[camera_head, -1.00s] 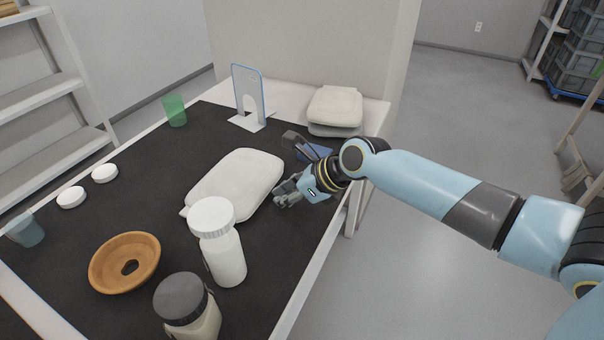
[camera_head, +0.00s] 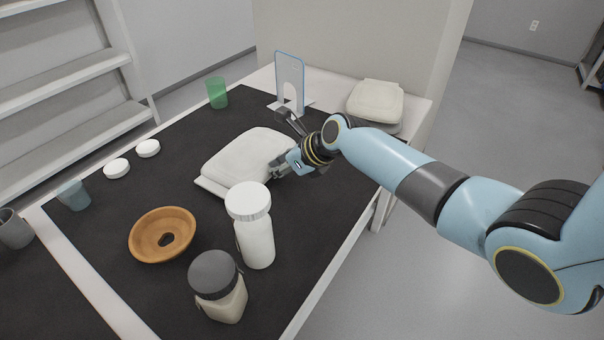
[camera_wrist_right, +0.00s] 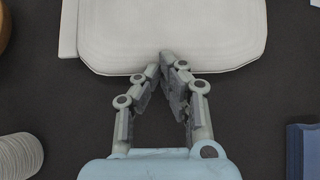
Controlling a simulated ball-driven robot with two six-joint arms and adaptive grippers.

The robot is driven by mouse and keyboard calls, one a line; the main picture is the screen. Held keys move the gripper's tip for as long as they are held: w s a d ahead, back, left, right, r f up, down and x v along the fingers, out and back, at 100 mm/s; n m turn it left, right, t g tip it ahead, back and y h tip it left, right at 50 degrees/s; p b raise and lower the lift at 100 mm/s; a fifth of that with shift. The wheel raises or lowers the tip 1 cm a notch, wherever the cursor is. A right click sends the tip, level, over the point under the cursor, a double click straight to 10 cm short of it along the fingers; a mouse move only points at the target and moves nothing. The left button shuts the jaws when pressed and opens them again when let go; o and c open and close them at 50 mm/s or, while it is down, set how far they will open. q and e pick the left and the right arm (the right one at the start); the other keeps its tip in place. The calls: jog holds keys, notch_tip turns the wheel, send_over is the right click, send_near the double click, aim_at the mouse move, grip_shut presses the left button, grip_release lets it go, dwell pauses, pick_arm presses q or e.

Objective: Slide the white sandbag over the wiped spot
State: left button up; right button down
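A white sandbag (camera_head: 246,157) lies flat on the black mat (camera_head: 190,122), with a thin white flat edge showing along its left side. My right gripper (camera_head: 279,166) is low at the sandbag's right edge. In the right wrist view, its fingers (camera_wrist_right: 159,66) are drawn together, with the tips at or against the near edge of the sandbag (camera_wrist_right: 165,28); nothing shows held between them. I cannot make out a wiped spot on the mat. My left gripper is not in view.
A white bottle (camera_head: 256,235), a grey-lidded jar (camera_head: 220,290) and an orange bowl (camera_head: 162,236) stand in front of the sandbag. A bookend (camera_head: 291,82), another pale bag (camera_head: 375,100) and a green cup (camera_head: 217,93) are behind. White discs (camera_head: 117,168) lie left.

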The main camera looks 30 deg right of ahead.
aim_at(234, 149)
jog(key=w+a+b, duration=0.1)
jog(key=w, duration=0.2)
jog(key=w+a+b, duration=0.1)
jog(key=w+a, duration=0.1)
jog(key=w, duration=0.2)
jog(key=w+a+b, duration=0.1)
jog(key=w+a, duration=0.1)
jog(key=w, duration=0.2)
jog(key=shift+w+a, duration=0.1)
jog(key=shift+w, duration=0.15)
jog(key=shift+w+r, duration=0.15)
